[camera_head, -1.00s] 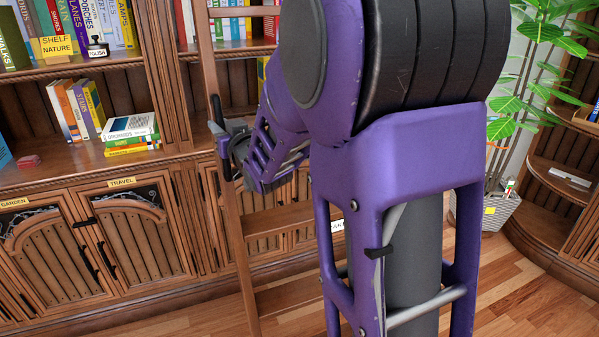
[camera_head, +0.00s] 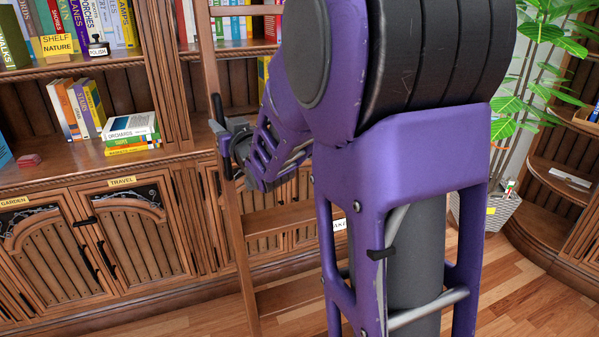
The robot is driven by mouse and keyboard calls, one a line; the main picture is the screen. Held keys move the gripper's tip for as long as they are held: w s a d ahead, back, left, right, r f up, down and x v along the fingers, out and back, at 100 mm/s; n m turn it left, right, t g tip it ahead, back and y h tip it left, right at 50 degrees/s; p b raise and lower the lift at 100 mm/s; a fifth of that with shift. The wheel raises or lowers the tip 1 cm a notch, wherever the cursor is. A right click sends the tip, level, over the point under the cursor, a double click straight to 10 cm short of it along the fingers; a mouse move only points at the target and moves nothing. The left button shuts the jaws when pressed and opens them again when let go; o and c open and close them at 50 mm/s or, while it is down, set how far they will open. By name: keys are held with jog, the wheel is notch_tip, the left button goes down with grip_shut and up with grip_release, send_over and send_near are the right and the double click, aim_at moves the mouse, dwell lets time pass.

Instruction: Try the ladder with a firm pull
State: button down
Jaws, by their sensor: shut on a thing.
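The wooden ladder (camera_head: 236,230) leans upright in front of the bookcase, left of the picture's middle. Its left rail runs from the top edge to the bottom, and several steps show to the right of it. My gripper (camera_head: 222,140) is at this left rail, about the height of the bookcase's counter, and is shut on it. The fingers are small and partly hidden by the rail and the wrist. My purple arm covers the ladder's right side.
The bookcase counter (camera_head: 90,160) behind holds stacked books (camera_head: 131,133) and a small red object (camera_head: 29,160). Cabinet doors (camera_head: 137,235) stand below. A potted plant (camera_head: 500,208) and curved shelves (camera_head: 560,185) are at the right. Wooden floor (camera_head: 500,290) is bare at lower right.

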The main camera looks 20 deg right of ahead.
jog(key=shift+d, duration=0.15)
dwell(1.1)
jog(key=c, duration=0.7)
grip_release()
jog(key=shift+a, duration=0.2)
